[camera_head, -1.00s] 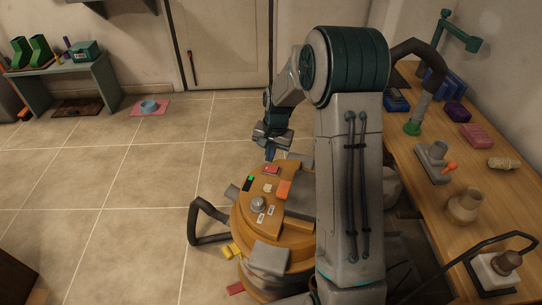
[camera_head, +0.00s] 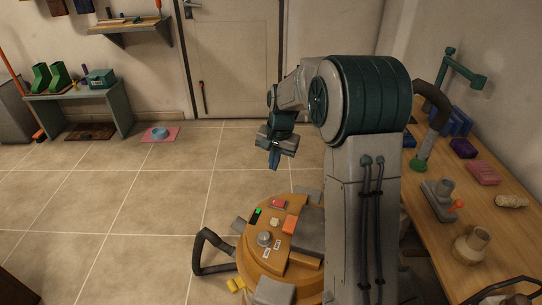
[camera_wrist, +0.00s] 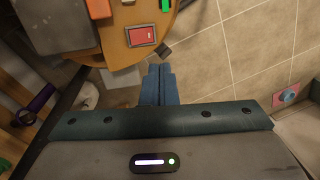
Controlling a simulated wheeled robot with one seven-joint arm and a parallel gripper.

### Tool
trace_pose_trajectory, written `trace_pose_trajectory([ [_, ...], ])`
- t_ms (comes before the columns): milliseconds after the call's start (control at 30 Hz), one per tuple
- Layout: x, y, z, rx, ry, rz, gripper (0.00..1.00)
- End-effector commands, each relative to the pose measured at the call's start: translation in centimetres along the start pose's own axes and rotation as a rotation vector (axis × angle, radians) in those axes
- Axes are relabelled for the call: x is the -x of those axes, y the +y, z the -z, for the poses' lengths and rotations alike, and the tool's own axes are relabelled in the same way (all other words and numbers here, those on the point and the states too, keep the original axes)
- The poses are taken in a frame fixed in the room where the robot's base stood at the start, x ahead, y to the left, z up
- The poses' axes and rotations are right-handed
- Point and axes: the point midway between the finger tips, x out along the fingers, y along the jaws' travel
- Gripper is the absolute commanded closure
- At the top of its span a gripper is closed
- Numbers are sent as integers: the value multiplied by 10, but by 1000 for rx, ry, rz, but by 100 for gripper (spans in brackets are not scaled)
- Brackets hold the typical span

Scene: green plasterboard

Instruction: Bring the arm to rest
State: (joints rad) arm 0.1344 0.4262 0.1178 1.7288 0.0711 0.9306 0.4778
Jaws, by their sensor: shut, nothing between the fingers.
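My gripper (camera_head: 274,158) hangs at the end of my bent arm, pointing down above the far edge of my round wooden-topped base. Its fingers are together and empty. In the wrist view the closed blue-grey fingers (camera_wrist: 158,84) sit at the middle, over tiled floor beside the base's edge. Nothing touches the fingers in either view.
A wooden workbench (camera_head: 439,238) runs along the right wall with several tools and parts on it. A pink mat with a blue bowl (camera_head: 159,133) lies on the floor at the back left.

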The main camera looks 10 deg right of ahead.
Motion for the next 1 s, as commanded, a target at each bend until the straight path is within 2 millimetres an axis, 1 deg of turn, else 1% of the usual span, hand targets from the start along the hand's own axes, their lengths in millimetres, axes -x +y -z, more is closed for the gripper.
trace_pose_trajectory([
  [167,4,0,-2,4,2,-1,100],
  [267,21,3,-10,27,13,-4,100],
  [333,42,6,-22,55,27,-8,100],
  [467,89,18,-55,131,61,-18,100],
  [500,102,23,-66,156,70,-22,100],
  [700,159,50,-121,276,119,-37,100],
  [900,201,79,-176,391,163,-45,100],
  [1000,214,94,-201,447,181,-48,100],
])
